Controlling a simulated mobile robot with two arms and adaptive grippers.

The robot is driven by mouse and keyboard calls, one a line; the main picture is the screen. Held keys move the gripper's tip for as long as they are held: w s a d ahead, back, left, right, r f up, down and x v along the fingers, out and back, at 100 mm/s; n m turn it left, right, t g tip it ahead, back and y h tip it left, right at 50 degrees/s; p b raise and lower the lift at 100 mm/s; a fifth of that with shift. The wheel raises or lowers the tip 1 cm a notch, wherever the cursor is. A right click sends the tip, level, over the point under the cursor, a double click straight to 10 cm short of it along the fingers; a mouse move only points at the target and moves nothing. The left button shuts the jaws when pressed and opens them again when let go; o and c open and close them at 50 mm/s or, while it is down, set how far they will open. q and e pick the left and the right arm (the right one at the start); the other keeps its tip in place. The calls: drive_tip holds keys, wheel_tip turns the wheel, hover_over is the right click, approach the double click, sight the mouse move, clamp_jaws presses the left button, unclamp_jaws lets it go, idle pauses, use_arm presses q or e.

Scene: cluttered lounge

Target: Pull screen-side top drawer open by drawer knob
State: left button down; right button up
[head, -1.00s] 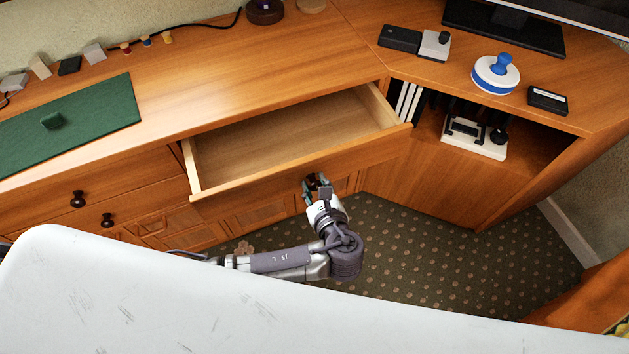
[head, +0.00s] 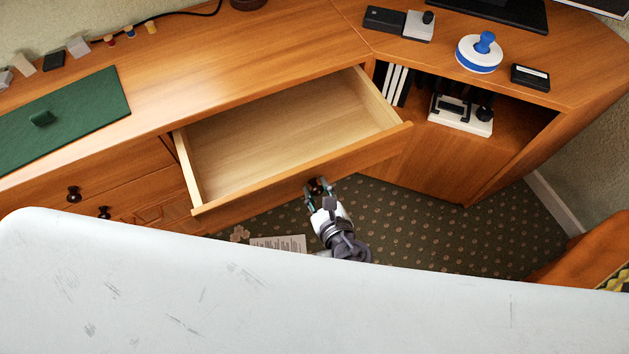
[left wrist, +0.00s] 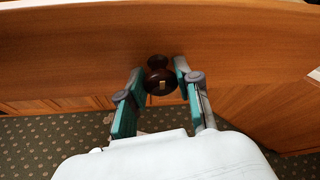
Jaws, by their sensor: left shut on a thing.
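The screen-side top drawer (head: 300,165) is wooden, empty, and stands well out of the cabinet. Its dark round knob (head: 316,186) is on the drawer front and also shows in the left wrist view (left wrist: 160,75). My left gripper (head: 319,191) is at the front of the drawer, with one finger on each side of the knob, shut on it. In the left wrist view the fingers (left wrist: 159,77) flank the knob closely. The black screen base (head: 495,12) stands on the counter at the top right. My right gripper is not in view.
Left of the open drawer, closed drawers carry dark knobs (head: 74,194). A green mat (head: 85,105) and small items lie on the counter. An open shelf (head: 515,125) is on the right. Patterned carpet (head: 420,220) and a paper (head: 279,243) lie below. An orange chair (head: 590,250) is at lower right.

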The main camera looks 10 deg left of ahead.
use_arm(q)
drive_tip(key=shift+s+d+f, duration=0.1)
drive_tip(key=shift+s+d, duration=0.25)
drive_tip(key=shift+s, duration=0.3)
drive_tip(key=shift+s+d+p, duration=0.35)
drive_tip(key=shift+s+p, duration=0.15)
drive_tip(key=shift+s+d+p, duration=0.45)
drive_tip(key=shift+s+d, duration=0.2)
drive_tip(key=shift+s, duration=0.35)
drive_tip(key=c, duration=0.7)
unclamp_jaws()
